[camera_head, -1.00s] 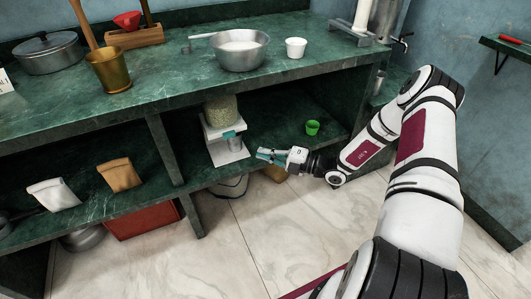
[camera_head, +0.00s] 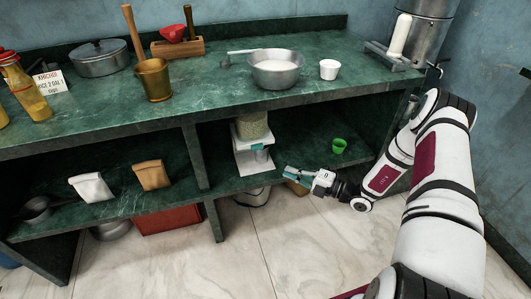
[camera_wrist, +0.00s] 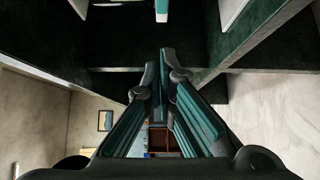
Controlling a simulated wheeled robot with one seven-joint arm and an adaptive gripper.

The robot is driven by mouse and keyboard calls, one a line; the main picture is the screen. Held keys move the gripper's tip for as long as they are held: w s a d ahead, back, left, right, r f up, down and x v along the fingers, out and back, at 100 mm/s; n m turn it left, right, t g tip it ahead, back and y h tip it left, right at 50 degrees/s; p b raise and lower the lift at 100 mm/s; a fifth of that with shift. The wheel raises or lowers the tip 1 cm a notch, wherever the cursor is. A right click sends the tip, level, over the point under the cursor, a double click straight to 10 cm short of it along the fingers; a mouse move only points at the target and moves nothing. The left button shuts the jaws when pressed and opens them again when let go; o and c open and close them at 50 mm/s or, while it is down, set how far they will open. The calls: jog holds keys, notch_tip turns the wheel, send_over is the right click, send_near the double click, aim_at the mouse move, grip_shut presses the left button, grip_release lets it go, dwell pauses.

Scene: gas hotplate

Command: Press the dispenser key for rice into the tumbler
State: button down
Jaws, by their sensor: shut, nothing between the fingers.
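The dispenser (camera_head: 243,154) stands on the lower shelf under the counter. It is a white stand with a clear grain-filled container (camera_head: 252,125) on top and a teal key (camera_head: 257,147) on its front. A pale, clear-looking tumbler (camera_head: 262,158) seems to stand below the key, but it is too small to be sure. My gripper (camera_head: 288,170) is shut and empty, in front of the shelf, to the lower right of the dispenser and apart from it. In the wrist view my gripper (camera_wrist: 160,62) points towards a white and teal part (camera_wrist: 161,12), probably the key, at the top edge.
A green cup (camera_head: 338,146) stands right of the dispenser on the shelf. An upright divider (camera_head: 196,157) is to the left, with two paper bags beyond it. The counter (camera_head: 215,92) overhangs the shelf and holds a metal bowl (camera_head: 275,70) and a white cup (camera_head: 329,69).

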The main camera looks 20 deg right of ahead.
aim_at(257, 147)
dwell(0.3)
jog(key=w+d+b+x, duration=0.2)
jog(key=b+x, duration=0.1)
jog(key=x, duration=1)
